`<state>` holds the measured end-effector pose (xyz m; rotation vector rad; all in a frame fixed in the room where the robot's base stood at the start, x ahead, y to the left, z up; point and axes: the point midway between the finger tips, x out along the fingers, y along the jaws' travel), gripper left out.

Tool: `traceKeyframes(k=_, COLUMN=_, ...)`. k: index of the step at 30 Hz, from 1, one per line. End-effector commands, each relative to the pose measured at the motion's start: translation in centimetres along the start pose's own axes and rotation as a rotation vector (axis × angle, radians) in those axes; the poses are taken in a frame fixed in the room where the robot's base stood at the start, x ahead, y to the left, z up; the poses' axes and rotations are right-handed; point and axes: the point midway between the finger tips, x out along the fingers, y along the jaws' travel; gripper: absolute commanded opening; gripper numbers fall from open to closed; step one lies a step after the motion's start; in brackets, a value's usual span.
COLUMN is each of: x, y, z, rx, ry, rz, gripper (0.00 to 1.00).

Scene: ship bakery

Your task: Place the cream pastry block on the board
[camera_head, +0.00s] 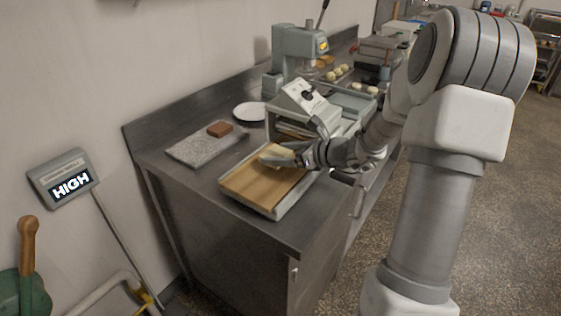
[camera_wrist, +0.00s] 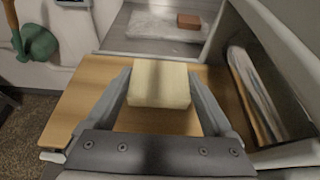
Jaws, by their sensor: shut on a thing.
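The cream pastry block (camera_wrist: 160,84) is a pale yellow block between my gripper's two fingers in the wrist view. My gripper (camera_wrist: 163,92) is shut on it, with one finger at each side. The wooden board (camera_wrist: 84,92) lies below the block, and I cannot tell whether the block touches it. In the head view the board (camera_head: 249,187) sits in a light frame at the near end of the steel counter. My gripper (camera_head: 285,156) is over the board's far right part there, and it partly hides the block.
A grey stone slab (camera_head: 196,150) with a brown block (camera_head: 220,128) lies left of the board. A white plate (camera_head: 250,112) is behind. A grey machine (camera_head: 306,97) stands close behind my gripper. The board's near left part is bare.

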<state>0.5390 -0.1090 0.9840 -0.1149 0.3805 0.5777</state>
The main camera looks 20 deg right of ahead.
Motion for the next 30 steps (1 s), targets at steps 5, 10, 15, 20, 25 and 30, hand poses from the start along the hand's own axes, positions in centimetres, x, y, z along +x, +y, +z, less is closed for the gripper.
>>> traceKeyframes(k=5, x=0.7, y=0.0, z=-1.8, rx=0.000, ry=0.000, rz=0.000, gripper=0.28)
traceKeyframes(k=10, x=0.7, y=0.0, z=-1.7, rx=-0.001, ry=0.000, rz=0.000, gripper=0.28)
traceKeyframes(k=15, x=0.8, y=0.0, z=-2.1, rx=0.000, ry=0.000, rz=0.000, gripper=0.89)
traceKeyframes(k=20, x=0.8, y=0.0, z=-2.0, rx=0.000, ry=0.000, rz=0.000, gripper=1.00)
traceKeyframes(k=25, x=0.7, y=0.0, z=-1.9, rx=0.000, ry=0.000, rz=0.000, gripper=1.00)
traceKeyframes(k=30, x=-0.8, y=-0.1, z=-1.6, rx=0.002, ry=0.002, rz=-0.005, gripper=1.00)
